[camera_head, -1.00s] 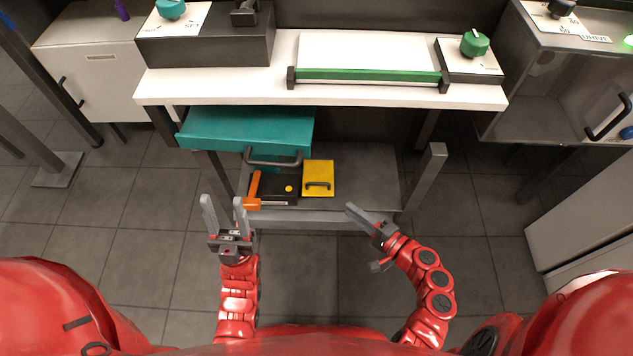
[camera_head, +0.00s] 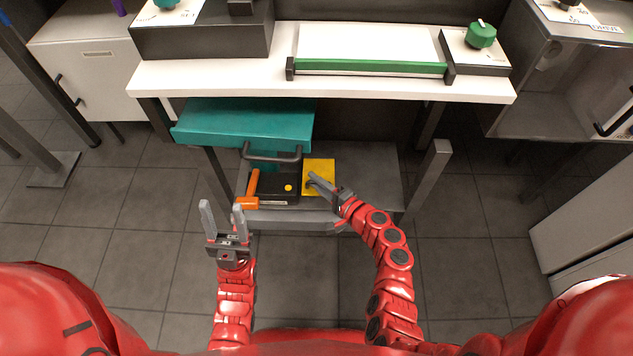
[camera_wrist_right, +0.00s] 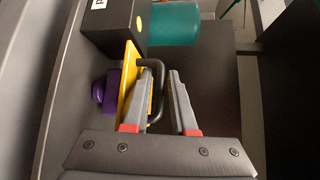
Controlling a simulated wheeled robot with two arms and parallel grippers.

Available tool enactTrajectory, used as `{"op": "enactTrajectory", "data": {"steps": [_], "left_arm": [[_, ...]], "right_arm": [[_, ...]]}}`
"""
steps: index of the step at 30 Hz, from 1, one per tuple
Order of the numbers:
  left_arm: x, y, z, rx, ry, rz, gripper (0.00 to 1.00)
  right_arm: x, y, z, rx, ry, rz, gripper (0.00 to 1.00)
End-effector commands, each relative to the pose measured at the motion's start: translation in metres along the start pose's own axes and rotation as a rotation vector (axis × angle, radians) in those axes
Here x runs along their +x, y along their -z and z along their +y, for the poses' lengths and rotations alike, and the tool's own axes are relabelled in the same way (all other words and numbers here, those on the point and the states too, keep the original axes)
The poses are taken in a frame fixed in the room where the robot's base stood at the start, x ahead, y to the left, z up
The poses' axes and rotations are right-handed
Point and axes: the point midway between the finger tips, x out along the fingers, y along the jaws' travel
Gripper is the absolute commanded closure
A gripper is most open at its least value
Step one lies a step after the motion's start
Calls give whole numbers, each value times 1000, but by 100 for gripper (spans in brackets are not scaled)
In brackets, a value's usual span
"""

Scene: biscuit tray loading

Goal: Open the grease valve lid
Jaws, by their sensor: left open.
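The yellow lid (camera_head: 320,165) is on the lower shelf, right of a black box (camera_head: 272,184). In the right wrist view the lid (camera_wrist_right: 129,80) shows nearly edge-on, with a black looped handle (camera_wrist_right: 158,82). My right gripper (camera_head: 312,180) is at the lid and hides the handle in the head view. In the wrist view its fingers (camera_wrist_right: 162,75) are apart; one lies inside the handle loop, the other outside it. Whether they touch the handle I cannot tell. My left gripper (camera_head: 221,206) is open and empty, in front of the shelf, pointing away from me.
An orange handle (camera_head: 253,187) stands at the black box's left. A teal drawer (camera_head: 245,124) juts out above the shelf. A purple object (camera_wrist_right: 104,90) shows behind the lid in the wrist view. The shelf (camera_head: 365,185) is bare to the right; a table leg (camera_head: 427,180) stands there.

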Motion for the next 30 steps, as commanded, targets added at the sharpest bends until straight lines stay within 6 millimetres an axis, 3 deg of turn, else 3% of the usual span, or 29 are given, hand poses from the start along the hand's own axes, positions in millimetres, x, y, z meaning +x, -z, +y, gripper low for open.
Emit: {"op": "enactTrajectory", "data": {"steps": [2, 7, 30], "left_arm": [[0, 0, 0, 0, 0, 0, 50], [0, 0, 0, 0, 0, 0, 50], [0, 0, 0, 0, 0, 0, 50]], "right_arm": [[0, 0, 0, 0, 0, 0, 75], [0, 0, 0, 0, 0, 0, 100], [-1, 0, 0, 1, -1, -1, 100]]}}
